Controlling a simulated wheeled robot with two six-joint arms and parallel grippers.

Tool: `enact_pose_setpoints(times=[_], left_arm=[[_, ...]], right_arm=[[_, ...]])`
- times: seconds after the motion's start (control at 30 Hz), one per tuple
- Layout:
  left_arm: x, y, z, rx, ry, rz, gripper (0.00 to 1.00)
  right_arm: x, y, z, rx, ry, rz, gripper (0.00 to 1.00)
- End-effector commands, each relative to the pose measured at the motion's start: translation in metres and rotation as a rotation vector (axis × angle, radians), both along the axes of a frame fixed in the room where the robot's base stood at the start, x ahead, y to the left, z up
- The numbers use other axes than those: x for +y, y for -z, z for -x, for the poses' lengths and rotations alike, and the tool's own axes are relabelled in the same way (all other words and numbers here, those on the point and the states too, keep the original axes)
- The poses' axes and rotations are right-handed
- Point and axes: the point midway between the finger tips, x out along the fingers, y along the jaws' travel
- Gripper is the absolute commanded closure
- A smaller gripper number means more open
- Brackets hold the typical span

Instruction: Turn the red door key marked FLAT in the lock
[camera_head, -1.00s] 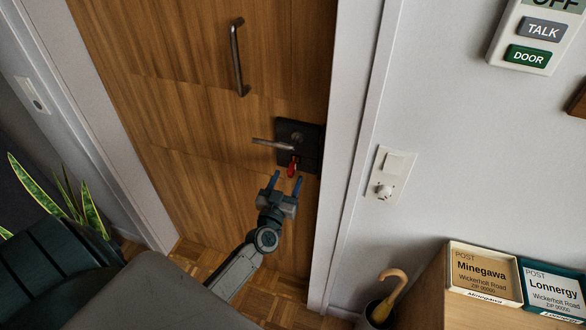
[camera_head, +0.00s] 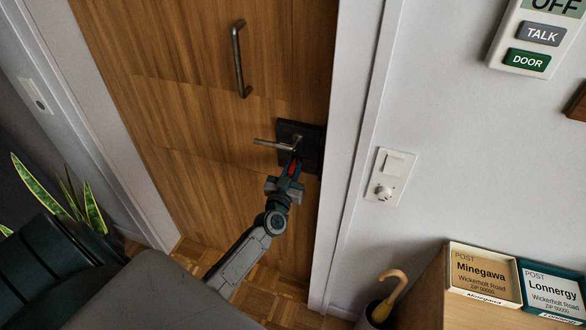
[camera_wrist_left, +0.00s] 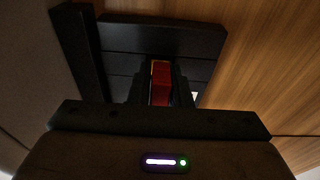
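The red door key (camera_head: 293,169) sits at the dark lock plate (camera_head: 312,150) on the wooden door, just below the lever handle (camera_head: 273,145). My left gripper (camera_head: 292,170) is at the key, with a finger on each side. In the left wrist view the red key (camera_wrist_left: 160,84) stands between the two dark fingers (camera_wrist_left: 160,90), which look closed against its sides. The FLAT marking cannot be read, and the key's tip is hidden. My right gripper is not in view.
A long pull handle (camera_head: 239,60) is higher on the door. The white door frame (camera_head: 350,150) and a wall switch (camera_head: 390,177) are to the right. A plant (camera_head: 60,195) stands at left. An umbrella (camera_head: 390,292) and post boxes (camera_head: 484,274) are at lower right.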

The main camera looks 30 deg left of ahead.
Motion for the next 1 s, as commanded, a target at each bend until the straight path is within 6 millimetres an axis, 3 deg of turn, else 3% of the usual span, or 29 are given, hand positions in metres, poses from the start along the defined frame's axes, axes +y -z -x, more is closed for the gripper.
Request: enact_pose_setpoints(times=[0.1, 1.0], left_arm=[[0.0000, 0.0000, 0.0001, 0.000, 0.000, 0.000, 1.00], [0.0007, -0.0029, -0.0033, 0.006, -0.004, -0.027, 1.00]], right_arm=[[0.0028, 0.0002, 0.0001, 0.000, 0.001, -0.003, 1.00], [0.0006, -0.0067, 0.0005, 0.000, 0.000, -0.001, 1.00]])
